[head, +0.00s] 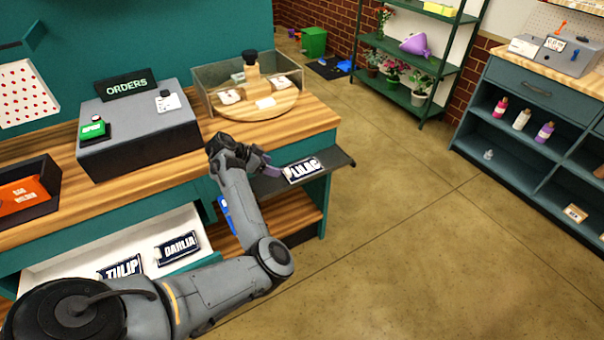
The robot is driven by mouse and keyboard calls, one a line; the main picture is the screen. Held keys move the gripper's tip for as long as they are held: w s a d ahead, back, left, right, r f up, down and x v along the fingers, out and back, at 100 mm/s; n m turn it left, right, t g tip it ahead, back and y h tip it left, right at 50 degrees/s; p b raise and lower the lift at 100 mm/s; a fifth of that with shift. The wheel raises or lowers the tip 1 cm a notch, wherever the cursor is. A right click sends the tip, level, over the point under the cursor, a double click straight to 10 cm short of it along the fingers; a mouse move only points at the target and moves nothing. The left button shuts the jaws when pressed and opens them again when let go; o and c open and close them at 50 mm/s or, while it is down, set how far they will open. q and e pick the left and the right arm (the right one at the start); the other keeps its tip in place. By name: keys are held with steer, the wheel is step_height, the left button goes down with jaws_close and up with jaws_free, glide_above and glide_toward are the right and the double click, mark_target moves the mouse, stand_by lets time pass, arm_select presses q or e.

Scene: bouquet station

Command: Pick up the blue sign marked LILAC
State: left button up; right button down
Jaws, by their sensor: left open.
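The LILAC sign (303,170) is a small dark blue plate with a white panel and dark lettering. It lies on a dark pull-out shelf (338,160) at the right end of the wooden counter. My left gripper (268,168) is just left of the sign, close to its left end. Its jaws are open, and my wrist hides part of them. I cannot tell whether a finger touches the sign. My right gripper is not in view.
An open white drawer below the counter holds the TULIP sign (120,268) and the DAHLIA sign (177,247). A grey ORDERS box (140,135) and a clear-walled bin (208,92) stand on the counter. The floor to the right is clear.

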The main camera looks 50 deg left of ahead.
mark_target(285, 172)
arm_select(q)
steer(key=shift+b+x, duration=0.65)
steer(key=shift+x, duration=2.8)
steer(key=shift+d, duration=0.15)
steer(key=c, duration=1.2)
